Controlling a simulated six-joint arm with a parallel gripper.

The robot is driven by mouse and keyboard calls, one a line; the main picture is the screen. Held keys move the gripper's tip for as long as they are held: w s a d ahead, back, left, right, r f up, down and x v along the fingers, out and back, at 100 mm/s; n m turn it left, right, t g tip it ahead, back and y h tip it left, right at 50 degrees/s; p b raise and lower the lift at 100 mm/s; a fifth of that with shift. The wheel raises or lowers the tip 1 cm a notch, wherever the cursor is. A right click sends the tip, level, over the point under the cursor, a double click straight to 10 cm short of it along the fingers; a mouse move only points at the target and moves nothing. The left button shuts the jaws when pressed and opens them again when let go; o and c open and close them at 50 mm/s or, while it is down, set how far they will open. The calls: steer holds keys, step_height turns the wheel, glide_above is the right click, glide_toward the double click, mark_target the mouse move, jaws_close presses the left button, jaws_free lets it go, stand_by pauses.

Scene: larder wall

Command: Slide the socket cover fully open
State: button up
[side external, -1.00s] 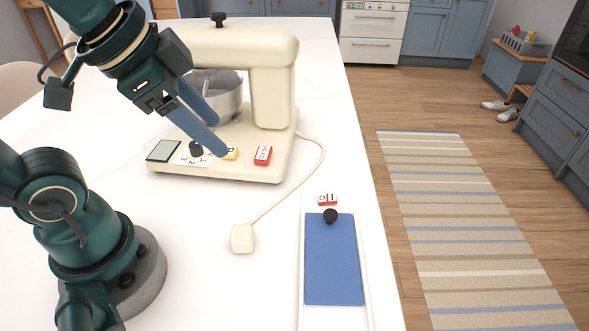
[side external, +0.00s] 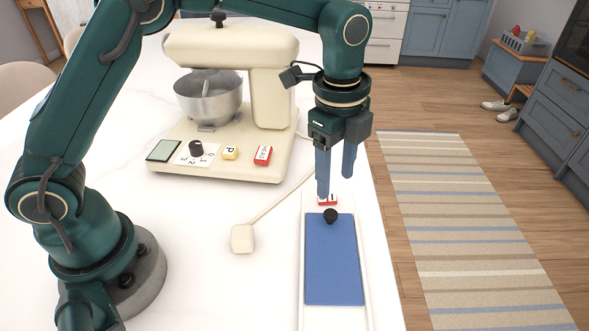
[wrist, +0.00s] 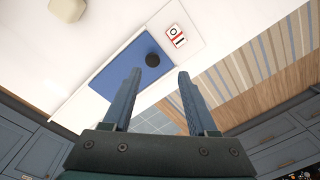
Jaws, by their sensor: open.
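The socket cover (side external: 333,265) is a flat blue panel lying in a white frame (side external: 311,205) near the counter's right edge. A black knob (side external: 330,216) stands at its far end; no opening shows in the frame. In the wrist view the cover (wrist: 112,75) and knob (wrist: 152,60) lie beyond my fingertips. My gripper (side external: 336,185) is open and empty, pointing down above the frame's far end. Its fingers partly hide a red-and-white I/O switch (side external: 328,202), which shows whole in the wrist view (wrist: 176,37). I see no contact with the knob.
A cream stand mixer (side external: 225,50) with a metal bowl (side external: 208,98) and several controls stands to the left, behind. Its cord runs to a cream plug (side external: 242,238) lying left of the frame. The counter around the plug is clear. A striped rug (side external: 470,220) lies on the floor.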

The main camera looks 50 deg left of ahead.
mark_target(330, 213)
steer(key=shift+g, duration=0.3)
steer(key=shift+s+d+f, duration=0.1)
steer(key=shift+s+f, duration=0.05)
steer(key=shift+f, duration=1.05)
steer(key=shift+s+d+f, duration=0.1)
steer(key=shift+f, duration=1.05)
steer(key=shift+s+d+f, duration=0.1)
steer(key=shift+s+f, duration=0.05)
steer(key=shift+f, duration=1.05)
jaws_close()
